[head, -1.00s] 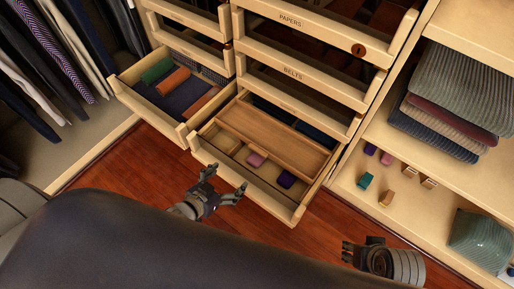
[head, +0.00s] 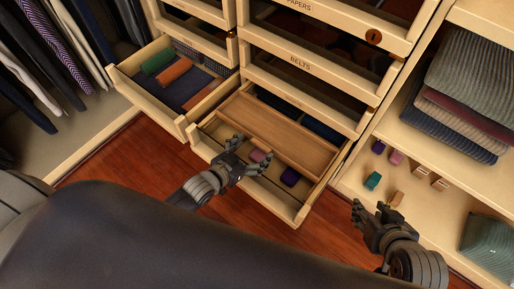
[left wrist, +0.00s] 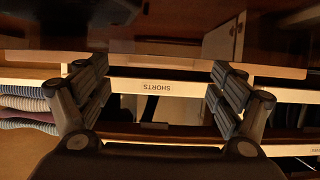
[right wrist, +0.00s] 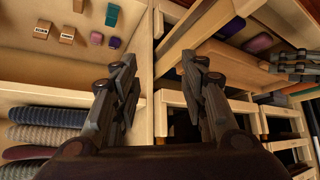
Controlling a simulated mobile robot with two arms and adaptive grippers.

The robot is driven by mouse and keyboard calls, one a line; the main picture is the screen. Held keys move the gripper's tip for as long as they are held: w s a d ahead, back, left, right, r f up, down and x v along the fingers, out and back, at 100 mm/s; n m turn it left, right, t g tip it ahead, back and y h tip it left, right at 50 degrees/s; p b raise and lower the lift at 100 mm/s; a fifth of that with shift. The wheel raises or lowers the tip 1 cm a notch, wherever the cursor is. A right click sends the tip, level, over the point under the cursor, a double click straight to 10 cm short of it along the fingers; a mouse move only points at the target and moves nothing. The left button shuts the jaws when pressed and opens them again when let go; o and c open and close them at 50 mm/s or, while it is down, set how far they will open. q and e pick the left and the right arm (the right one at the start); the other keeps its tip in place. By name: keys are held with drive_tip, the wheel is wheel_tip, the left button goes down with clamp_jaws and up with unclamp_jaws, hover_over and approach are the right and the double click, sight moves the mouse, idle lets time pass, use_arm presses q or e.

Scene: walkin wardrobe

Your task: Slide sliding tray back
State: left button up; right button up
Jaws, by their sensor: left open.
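The sliding tray (head: 275,130) is a shallow wooden insert lying across the open lower drawer (head: 301,214). Its front edge lies behind a front strip of the drawer that holds a pink roll (head: 259,156) and a purple roll (head: 290,177). My left gripper (head: 252,150) is open and empty over the drawer's front left part, near the pink roll; I cannot tell its height above it. Its spread fingers (left wrist: 160,85) show in the left wrist view. My right gripper (head: 371,207) is open and empty, right of the drawer and apart from it; its fingers (right wrist: 163,85) show in the right wrist view.
Another open drawer (head: 150,100) with rolled clothes stands to the left. A shelf (head: 350,180) with small blocks and folded sweaters (head: 460,100) is on the right. Red floor is clear in front.

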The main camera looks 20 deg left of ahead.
sight(264, 139)
use_arm(q)
drive_tip(key=shift+b+x, duration=0.3)
drive_tip(key=shift+x, duration=0.95)
use_arm(e)
drive_tip(key=shift+w+a+r+t+y, duration=0.1)
drive_tip(key=shift+w+a+r+t, duration=0.15)
drive_tip(key=shift+w+r+t, duration=0.25)
drive_tip(key=shift+w+a+r+t+y, duration=0.1)
drive_tip(key=shift+w+a+r+t, duration=0.2)
drive_tip(key=shift+w, duration=0.45)
drive_tip(key=shift+w+a+r+t+y, duration=0.15)
drive_tip(key=shift+w+r+t, duration=0.15)
drive_tip(key=shift+w+r, duration=0.25)
use_arm(q)
drive_tip(key=c, duration=1.5)
drive_tip(key=shift+w+d, duration=0.35)
drive_tip(key=shift+w, duration=0.55)
drive_tip(key=shift+w+d, duration=0.3)
drive_tip(key=shift+w, duration=0.6)
use_arm(e)
drive_tip(key=shift+s+d+f, duration=0.1)
drive_tip(key=shift+f, duration=0.1)
use_arm(q)
drive_tip(key=o, duration=1.5)
use_arm(e)
drive_tip(key=shift+s+f, duration=0.1)
drive_tip(key=shift+s, duration=0.05)
